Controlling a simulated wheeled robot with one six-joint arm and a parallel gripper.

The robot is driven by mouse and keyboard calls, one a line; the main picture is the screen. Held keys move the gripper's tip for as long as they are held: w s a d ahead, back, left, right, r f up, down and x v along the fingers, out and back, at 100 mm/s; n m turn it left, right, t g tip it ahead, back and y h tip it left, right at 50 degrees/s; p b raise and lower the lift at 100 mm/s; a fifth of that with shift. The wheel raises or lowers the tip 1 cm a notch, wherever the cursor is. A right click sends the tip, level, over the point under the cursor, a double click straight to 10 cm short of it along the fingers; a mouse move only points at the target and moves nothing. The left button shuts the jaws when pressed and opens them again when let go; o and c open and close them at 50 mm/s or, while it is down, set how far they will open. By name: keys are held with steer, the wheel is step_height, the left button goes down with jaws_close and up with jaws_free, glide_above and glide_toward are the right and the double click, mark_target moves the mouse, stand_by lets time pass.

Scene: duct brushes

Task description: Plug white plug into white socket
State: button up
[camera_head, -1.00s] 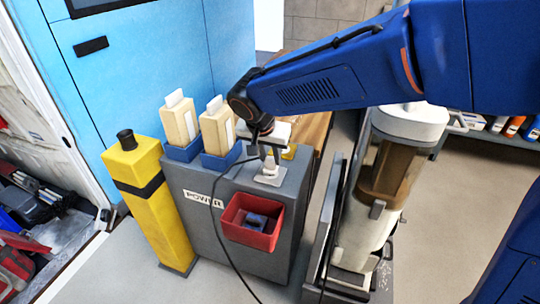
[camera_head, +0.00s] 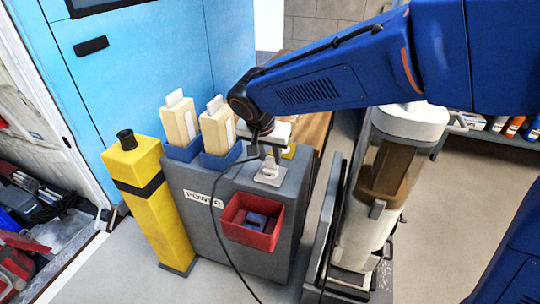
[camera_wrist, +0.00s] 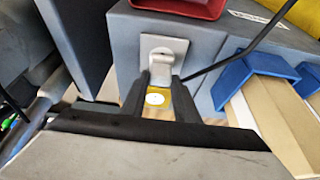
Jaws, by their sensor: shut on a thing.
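The white socket (camera_head: 269,180) is a pale square plate on top of the grey cabinet, and it also shows in the wrist view (camera_wrist: 176,46). My gripper (camera_wrist: 159,84) is shut on the white plug (camera_wrist: 160,68). It holds the plug right at the socket plate. The plug overlaps the plate in both views, so I cannot tell whether it is seated or just above. In the head view, my gripper (camera_head: 265,150) partly hides the plug. A dark cable (camera_head: 214,201) runs from beside the gripper down the cabinet's front.
A red bin (camera_head: 251,222) hangs on the front of the grey cabinet (camera_head: 202,230). Blue holders (camera_head: 221,161) with cream packs stand left of the socket. A yellow post (camera_head: 150,196) is at the left. A clear-bodied canister machine (camera_head: 385,175) stands right.

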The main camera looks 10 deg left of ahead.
steer(key=shift+f, duration=0.6)
steer(key=o, duration=1.1)
steer(key=shift+c, duration=0.2)
steer(key=shift+r, duration=0.1)
steer(key=v, duration=1.7)
steer(key=shift+r, duration=0.1)
